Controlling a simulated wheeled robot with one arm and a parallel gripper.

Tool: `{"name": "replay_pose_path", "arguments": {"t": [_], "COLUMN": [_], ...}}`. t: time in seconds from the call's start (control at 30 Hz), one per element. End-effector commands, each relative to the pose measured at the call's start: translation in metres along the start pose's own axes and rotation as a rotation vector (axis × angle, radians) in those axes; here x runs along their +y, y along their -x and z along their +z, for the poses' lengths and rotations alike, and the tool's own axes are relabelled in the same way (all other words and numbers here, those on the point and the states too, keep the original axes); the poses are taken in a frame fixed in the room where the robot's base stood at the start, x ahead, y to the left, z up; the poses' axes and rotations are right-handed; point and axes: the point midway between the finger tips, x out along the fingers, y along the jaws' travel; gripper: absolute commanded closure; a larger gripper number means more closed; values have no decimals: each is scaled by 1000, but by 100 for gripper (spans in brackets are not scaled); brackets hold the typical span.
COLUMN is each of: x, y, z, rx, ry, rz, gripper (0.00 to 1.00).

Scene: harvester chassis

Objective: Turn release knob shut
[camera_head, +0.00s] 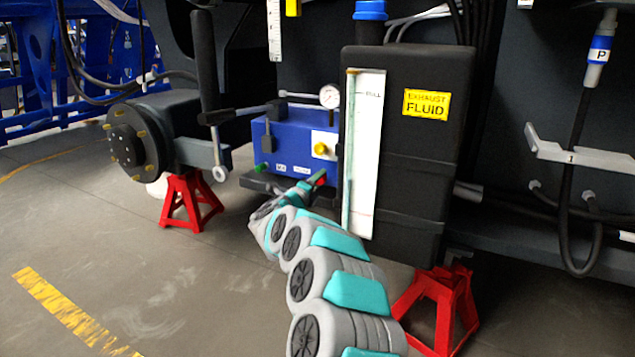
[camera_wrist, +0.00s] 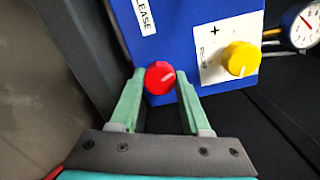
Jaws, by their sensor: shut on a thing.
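The red release knob (camera_wrist: 159,77) is on the lower face of the blue box (camera_wrist: 182,15), below a white label (camera_wrist: 143,16) ending in "LEASE". A pale mark on the knob points right and slightly up. My gripper (camera_wrist: 160,82) has its green fingers on either side of the knob and is shut on it. In the head view, the blue box (camera_head: 275,148) stands left of the black tank, with my gripper (camera_head: 318,181) at its lower right. A bit of the red knob (camera_head: 321,181) shows there. The fingers hide part of the box face.
A yellow knob (camera_wrist: 239,58) on a white plate sits right of the red knob, with a pressure gauge (camera_wrist: 302,24) beyond it. The black exhaust fluid tank (camera_head: 425,145) stands close to my arm's right. Red stands (camera_head: 187,203) hold the chassis. Floor at left is clear.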

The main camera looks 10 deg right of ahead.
Motion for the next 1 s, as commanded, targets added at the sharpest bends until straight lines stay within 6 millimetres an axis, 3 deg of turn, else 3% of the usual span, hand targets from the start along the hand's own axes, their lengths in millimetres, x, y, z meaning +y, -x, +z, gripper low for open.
{"name": "replay_pose_path", "arguments": {"t": [0.5,1.0], "x": [2,3], "y": [0,0], "z": [-1,-1], "rx": [-8,-10], "ry": [-356,-435], "rz": [-8,-9], "gripper": [100,100]}}
